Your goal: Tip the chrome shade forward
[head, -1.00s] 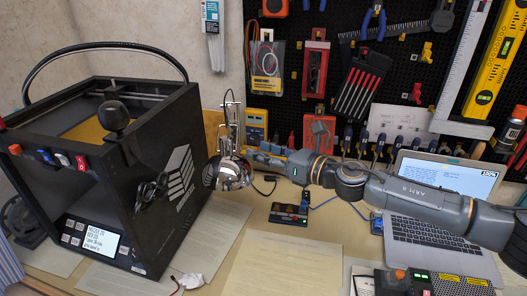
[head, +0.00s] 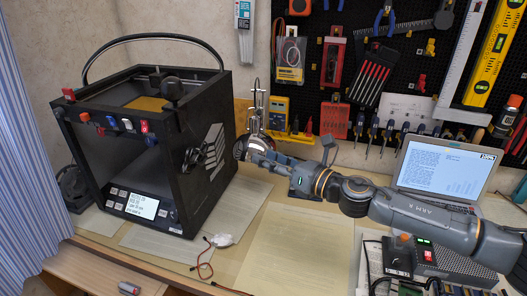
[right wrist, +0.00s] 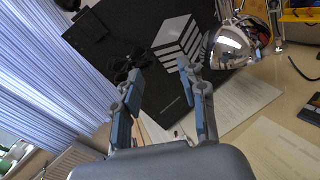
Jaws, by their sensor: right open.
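The chrome shade (head: 240,149) hangs from a thin chrome lamp arm (head: 256,100), just right of the black 3D printer. My right gripper (head: 262,158) is in front of it in the head view and hides part of it. In the right wrist view the shiny shade (right wrist: 232,46) shows to the right of the fingers, outside the gap between them. My right gripper (right wrist: 163,80) is open, with nothing between its fingers. I cannot tell whether a finger touches the shade. My left gripper is in neither view now.
The black 3D printer (head: 190,190) stands close on the left. A laptop (head: 445,170) is behind my right arm. A pegboard (head: 400,50) with tools covers the back wall. Paper sheets (head: 295,250) lie on the desk, with a thin cable (head: 205,262) in front of the printer.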

